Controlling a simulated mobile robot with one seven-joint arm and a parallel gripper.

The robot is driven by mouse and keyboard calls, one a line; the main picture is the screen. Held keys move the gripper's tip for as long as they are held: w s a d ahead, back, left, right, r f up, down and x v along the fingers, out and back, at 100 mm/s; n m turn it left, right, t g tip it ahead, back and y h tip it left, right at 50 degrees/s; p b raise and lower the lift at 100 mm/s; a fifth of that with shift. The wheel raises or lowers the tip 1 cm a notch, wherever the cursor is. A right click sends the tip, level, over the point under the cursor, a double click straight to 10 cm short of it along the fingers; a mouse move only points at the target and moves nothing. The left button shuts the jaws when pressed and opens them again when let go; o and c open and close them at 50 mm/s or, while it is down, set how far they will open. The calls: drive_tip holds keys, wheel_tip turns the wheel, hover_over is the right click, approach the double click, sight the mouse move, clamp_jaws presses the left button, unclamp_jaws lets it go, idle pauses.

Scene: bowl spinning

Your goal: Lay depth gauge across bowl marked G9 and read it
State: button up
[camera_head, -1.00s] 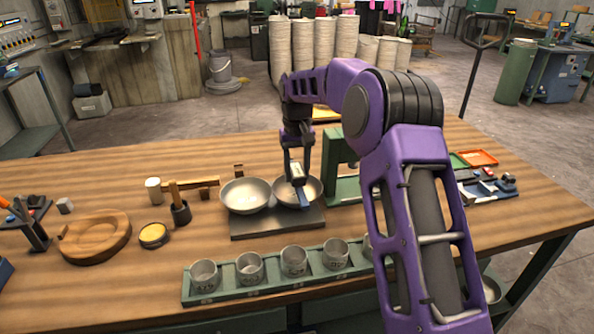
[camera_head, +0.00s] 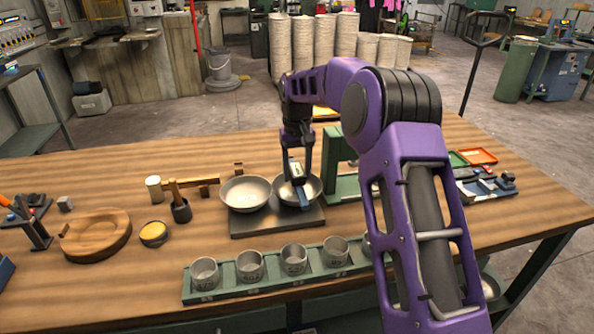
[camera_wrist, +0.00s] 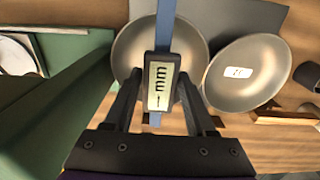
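My gripper (camera_wrist: 160,88) is shut on the depth gauge (camera_wrist: 161,84), which has a dark body, a pale display and a blue bar. The display shows "mm" and a short mark; I cannot make out a number. The gauge is over a metal bowl (camera_wrist: 128,52), the right bowl (camera_head: 312,186) in the head view, and its bar crosses above that bowl. I cannot tell whether it touches the rim. The gauge hides any label in this bowl. The other bowl (camera_wrist: 222,88) has a white label, too small to read; it is the left bowl (camera_head: 246,194) in the head view.
Both bowls stand on a dark slab (camera_head: 262,228). A green stand (camera_head: 345,187) is close on the right. A green rack (camera_head: 225,289) with several grey cups runs along the front.

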sight(297, 170)
drive_tip(key=o, duration=0.3)
wheel_tip(297, 170, up, 17)
drive_tip(key=p, duration=0.3)
drive_tip(key=shift+r, duration=0.2)
idle(0.3)
